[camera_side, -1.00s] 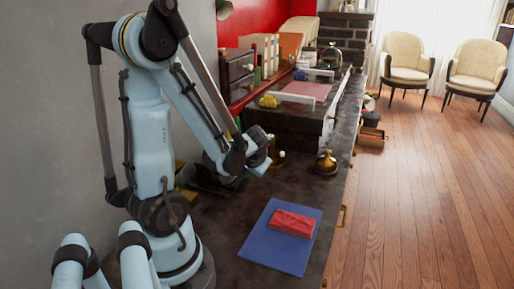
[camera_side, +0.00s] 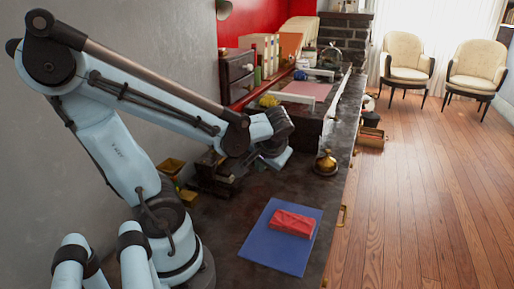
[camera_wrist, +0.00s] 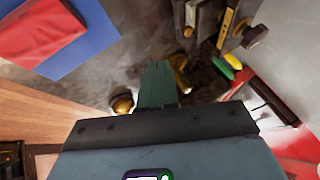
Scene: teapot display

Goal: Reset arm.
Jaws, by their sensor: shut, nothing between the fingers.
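My gripper (camera_wrist: 158,84) shows in the wrist view as dark green fingers pressed together, empty. In the side view the end of my arm is above the dark counter (camera_side: 225,235), left of a small brass domed object (camera_side: 325,163). The fingers are hard to make out there. The brass object also shows in the wrist view (camera_wrist: 122,102), just left of the fingertips. A red block (camera_side: 293,223) lies on a blue mat (camera_side: 268,250) at the front of the counter, apart from my gripper. Both are at upper left in the wrist view.
A dark wooden drawer box (camera_side: 236,75) stands at the back by the red wall. A yellow object (camera_side: 269,101) and a pink mat (camera_side: 306,90) are on the raised part of the counter. The counter between my base and the blue mat is clear.

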